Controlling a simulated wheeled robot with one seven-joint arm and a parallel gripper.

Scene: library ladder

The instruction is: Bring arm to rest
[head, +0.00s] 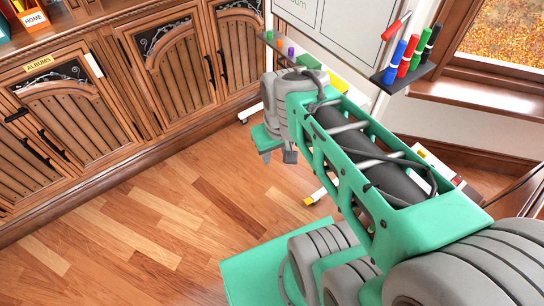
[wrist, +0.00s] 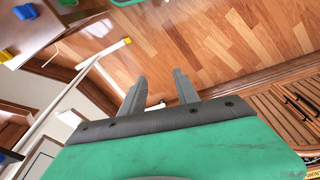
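My gripper (head: 277,152) is in the middle of the head view at the end of my raised green and grey arm, above the wooden floor. In the wrist view my gripper (wrist: 160,88) shows two grey fingers set well apart, with nothing between them but floor and the foot of the furniture. It is open and empty. My arm reaches from the lower right toward the cabinets and hides part of the whiteboard stand.
A wooden cabinet (head: 130,85) with carved doors lines the left and back. A whiteboard (head: 345,30) on a wheeled stand is close behind my arm, with a marker holder (head: 405,70) at its right. A window (head: 510,35) is at the right. The floor (head: 130,230) at left is clear.

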